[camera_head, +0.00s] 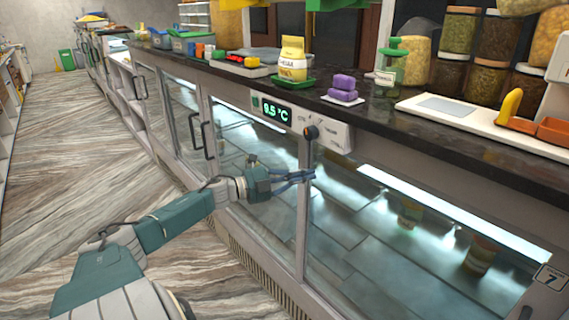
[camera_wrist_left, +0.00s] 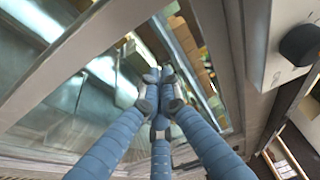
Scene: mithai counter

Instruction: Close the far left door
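The long display counter has glass doors along its front. The farthest glass door I can make out at the left (camera_head: 148,95) has a dark handle (camera_head: 140,88); whether it stands ajar is hard to tell. A nearer glass door (camera_head: 180,112) and the one beside it (camera_head: 255,165) have dark handles (camera_head: 194,130) close together. My left gripper (camera_head: 310,175) is in front of the frame between two near doors, apart from those handles. In the left wrist view its fingers (camera_wrist_left: 160,78) are together with nothing between them, in front of a frame and glass. My right gripper is not in view.
A panel with a temperature display (camera_head: 270,110) and a knob (camera_head: 311,132) is just above my left gripper. Jars, a yellow bag (camera_head: 292,60) and purple blocks (camera_head: 342,88) stand on the dark countertop. The striped floor (camera_head: 90,130) at the left is clear.

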